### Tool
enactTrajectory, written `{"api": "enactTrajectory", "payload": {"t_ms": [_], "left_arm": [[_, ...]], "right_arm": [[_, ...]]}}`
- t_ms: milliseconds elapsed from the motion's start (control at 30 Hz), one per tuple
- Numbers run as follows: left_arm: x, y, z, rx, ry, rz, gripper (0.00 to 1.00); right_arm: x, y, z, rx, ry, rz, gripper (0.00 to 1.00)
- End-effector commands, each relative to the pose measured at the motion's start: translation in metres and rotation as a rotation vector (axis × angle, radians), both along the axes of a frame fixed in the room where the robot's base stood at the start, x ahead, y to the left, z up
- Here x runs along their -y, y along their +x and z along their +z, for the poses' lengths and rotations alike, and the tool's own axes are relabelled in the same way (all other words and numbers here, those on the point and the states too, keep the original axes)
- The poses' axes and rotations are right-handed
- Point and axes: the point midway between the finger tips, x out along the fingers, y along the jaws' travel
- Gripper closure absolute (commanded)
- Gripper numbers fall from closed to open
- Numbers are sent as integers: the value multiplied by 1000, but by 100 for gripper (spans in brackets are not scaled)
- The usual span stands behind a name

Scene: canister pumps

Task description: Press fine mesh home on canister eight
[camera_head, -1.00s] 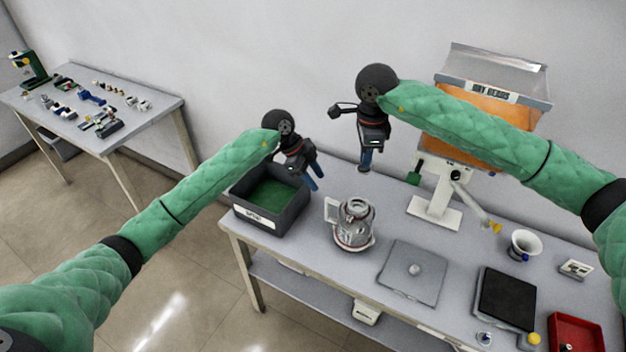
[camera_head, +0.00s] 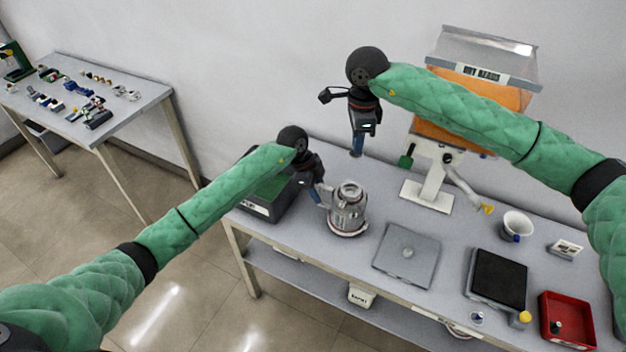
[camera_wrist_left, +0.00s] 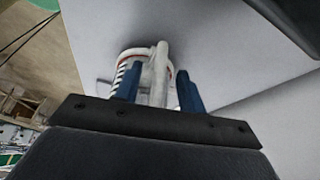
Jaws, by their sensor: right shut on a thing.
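The canister (camera_head: 348,212), a clear and metallic jug with a reddish ring near its base, stands upright on the table. My left gripper (camera_head: 319,194) is low at its left side, by the handle. In the left wrist view the white handle (camera_wrist_left: 160,72) lies between the blue fingers of that gripper (camera_wrist_left: 158,92), which are apart with a gap at each side. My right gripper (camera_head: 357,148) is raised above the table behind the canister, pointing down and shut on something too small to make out. I cannot identify the fine mesh or a number on the canister.
A dark bin with a green inside (camera_head: 262,208) stands left of the canister, partly behind my left arm. A grey plate (camera_head: 407,256), a black scale (camera_head: 498,280), a white cup (camera_head: 517,226), a red tray (camera_head: 567,322) and the dry beans dispenser (camera_head: 432,195) stand to the right.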

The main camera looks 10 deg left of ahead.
Motion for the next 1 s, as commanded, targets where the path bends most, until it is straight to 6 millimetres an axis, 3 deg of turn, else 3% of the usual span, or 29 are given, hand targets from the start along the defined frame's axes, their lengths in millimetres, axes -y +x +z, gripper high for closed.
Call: {"api": "enactTrajectory", "payload": {"t_ms": [200, 533, 567, 767, 1000], "left_arm": [[7, -1, -15, 0, -1, 0, 60], [8, -1, -18, 1, -1, 0, 60], [8, -1, -18, 1, -1, 0, 62], [8, -1, -18, 1, -1, 0, 100], [8, -1, -18, 1, -1, 0, 100]], "right_arm": [[0, 0, 0, 0, 0, 0, 100], [0, 0, 0, 0, 0, 0, 100], [0, 0, 0, 0, 0, 0, 100], [0, 0, 0, 0, 0, 0, 100], [2, 3, 5, 1, -1, -2, 100]]}}
